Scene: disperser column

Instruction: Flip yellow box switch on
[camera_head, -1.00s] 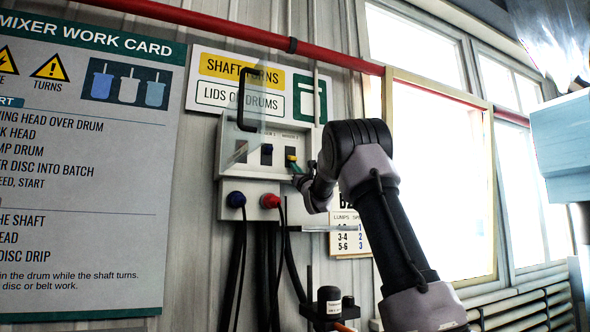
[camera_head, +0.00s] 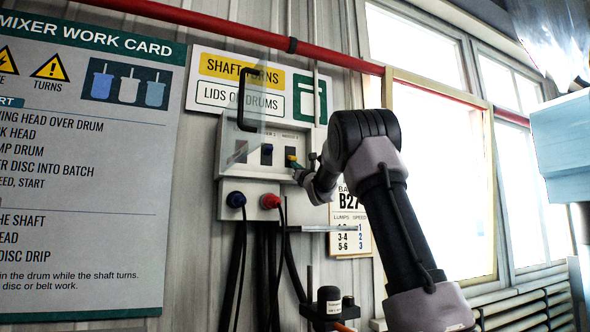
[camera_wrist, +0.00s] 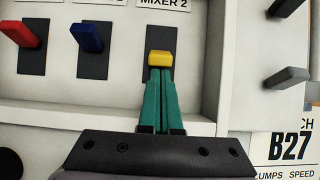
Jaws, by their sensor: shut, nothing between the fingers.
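The yellow switch (camera_wrist: 160,58) sits on a dark plate under a label reading MIXER 2 in the wrist view. In the head view the yellow switch (camera_head: 291,157) is the rightmost on the pale switch box (camera_head: 228,172). My gripper (camera_wrist: 160,76) is shut and empty, its green fingers side by side. Its fingertips are right at the lower edge of the yellow switch, seemingly touching it. The fingers hide the lower part of the switch's plate. In the head view my gripper (camera_head: 297,164) reaches the switch from the right.
A blue switch (camera_wrist: 87,37) and a red switch (camera_wrist: 20,32) are to the left on the same panel. A clear cover with a black handle (camera_head: 242,98) stands raised over the box. Blue and red plugs with hanging cables are below. Grey prongs (camera_wrist: 287,77) stick out at right.

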